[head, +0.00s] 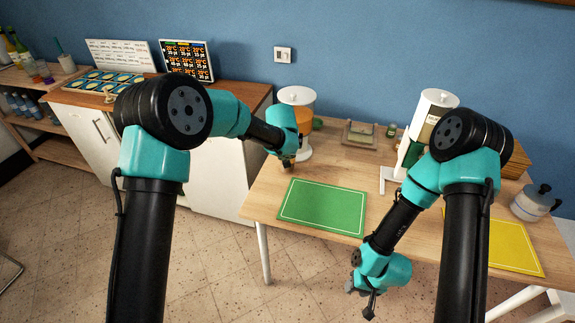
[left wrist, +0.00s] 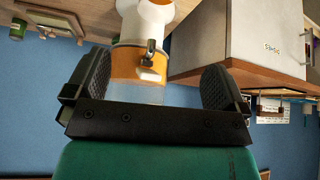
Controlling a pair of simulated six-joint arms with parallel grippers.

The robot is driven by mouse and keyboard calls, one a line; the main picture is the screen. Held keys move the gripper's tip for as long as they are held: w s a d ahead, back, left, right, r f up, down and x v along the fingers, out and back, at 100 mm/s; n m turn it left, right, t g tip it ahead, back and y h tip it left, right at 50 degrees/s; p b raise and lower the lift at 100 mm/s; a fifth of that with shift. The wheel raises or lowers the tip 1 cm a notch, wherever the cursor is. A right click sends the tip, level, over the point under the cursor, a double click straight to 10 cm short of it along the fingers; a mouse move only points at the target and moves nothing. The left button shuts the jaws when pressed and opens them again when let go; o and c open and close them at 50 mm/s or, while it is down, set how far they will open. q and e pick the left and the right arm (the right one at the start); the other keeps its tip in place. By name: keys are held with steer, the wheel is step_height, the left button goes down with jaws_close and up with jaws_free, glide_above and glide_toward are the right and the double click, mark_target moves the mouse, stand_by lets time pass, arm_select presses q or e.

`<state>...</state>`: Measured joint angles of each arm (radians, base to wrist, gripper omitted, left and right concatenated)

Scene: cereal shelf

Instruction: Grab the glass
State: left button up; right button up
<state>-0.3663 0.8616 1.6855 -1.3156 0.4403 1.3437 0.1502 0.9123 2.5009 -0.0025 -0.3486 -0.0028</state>
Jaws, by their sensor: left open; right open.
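I cannot make out a separate drinking glass on the table. Small cups (head: 45,72), one purplish, stand on the far left shelf, too small to identify. My left gripper (head: 288,161) is over the table's left part, in front of a drink dispenser (head: 300,112) with orange liquid. In the left wrist view its two fingers (left wrist: 155,82) are spread and nothing is held. The dispenser's orange tank and tap (left wrist: 138,62) appear between them, beyond the fingertips. My right gripper (head: 364,292) hangs low in front of the table edge, empty.
A green mat (head: 322,206) and a yellow mat (head: 492,243) lie on the table (head: 268,192). A white-topped machine (head: 433,105) and a moka pot (head: 535,203) stand to the right. A white cabinet (head: 218,175) adjoins on the left.

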arm_select(q)
steer(key=x, duration=0.9)
steer(key=shift+w+f, duration=0.15)
steer(key=shift+f, duration=0.2)
steer(key=shift+d, duration=0.1)
steer(key=shift+x, duration=2.55)
steer(key=shift+d, duration=0.1)
steer(key=c, duration=1.5)
steer(key=shift+r, duration=0.2)
